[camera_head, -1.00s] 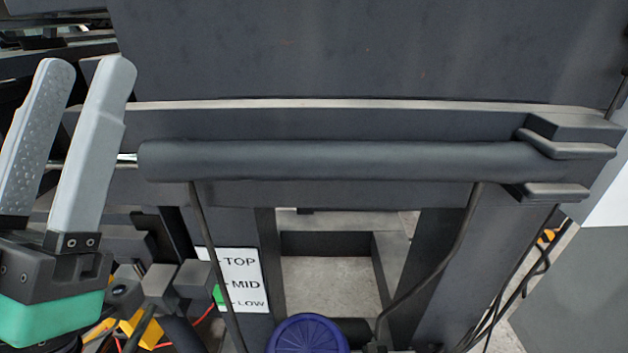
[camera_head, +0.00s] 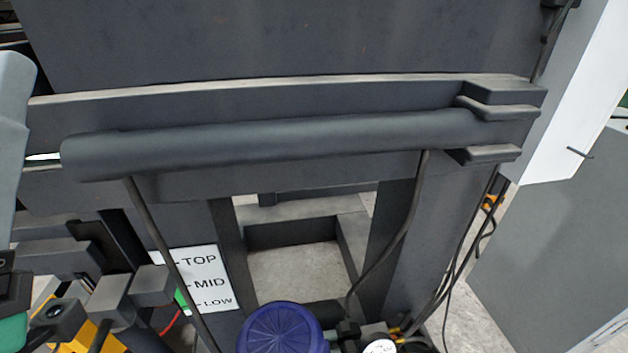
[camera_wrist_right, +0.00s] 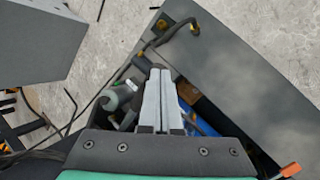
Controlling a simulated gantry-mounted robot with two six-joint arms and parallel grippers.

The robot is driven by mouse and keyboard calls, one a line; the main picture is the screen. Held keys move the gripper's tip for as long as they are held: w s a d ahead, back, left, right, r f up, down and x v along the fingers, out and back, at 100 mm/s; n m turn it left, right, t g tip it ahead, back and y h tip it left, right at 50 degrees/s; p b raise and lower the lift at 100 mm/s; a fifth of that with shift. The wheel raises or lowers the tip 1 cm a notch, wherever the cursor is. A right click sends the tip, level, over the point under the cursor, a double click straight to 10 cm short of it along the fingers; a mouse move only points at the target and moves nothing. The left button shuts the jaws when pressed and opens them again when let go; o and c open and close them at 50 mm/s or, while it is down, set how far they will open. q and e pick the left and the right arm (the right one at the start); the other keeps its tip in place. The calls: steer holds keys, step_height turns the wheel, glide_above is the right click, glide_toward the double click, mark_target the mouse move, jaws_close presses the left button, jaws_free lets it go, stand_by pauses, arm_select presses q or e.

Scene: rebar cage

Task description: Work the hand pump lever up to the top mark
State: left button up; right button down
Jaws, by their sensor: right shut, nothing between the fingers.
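A white label (camera_head: 205,280) marked TOP, MID and LOW shows at the lower left in the head view. A small green marker (camera_head: 182,299) sits at its left edge, between the MID and LOW lines. I cannot make out the pump lever for certain. My left gripper (camera_head: 12,150) is cut off by the left edge of the head view, with one grey finger showing, so its opening is hidden. My right gripper (camera_wrist_right: 161,75) is shut and empty in the right wrist view, above dark and blue parts.
A dark horizontal cylinder (camera_head: 270,138) runs along a dark beam, with hoses below. A purple ribbed cap (camera_head: 281,329) and a round gauge (camera_head: 380,347) are at the bottom. In the right wrist view, a grey panel (camera_wrist_right: 245,85) stands close on the right.

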steer(key=shift+s+f+b, duration=0.25)
steer(key=shift+f+b, duration=0.15)
steer(key=shift+f, duration=0.25)
steer(key=shift+s+d+f+b, duration=0.1)
steer(key=shift+s+f+b, duration=0.1)
steer(key=shift+f+b, duration=0.35)
steer(key=shift+f, duration=0.1)
steer(key=shift+s+f+b, duration=0.2)
steer(key=shift+f+b, duration=0.1)
steer(key=shift+f, duration=0.4)
steer(key=shift+s+f+b, duration=0.15)
steer(key=shift+f+b, duration=0.3)
steer(key=shift+f, duration=0.2)
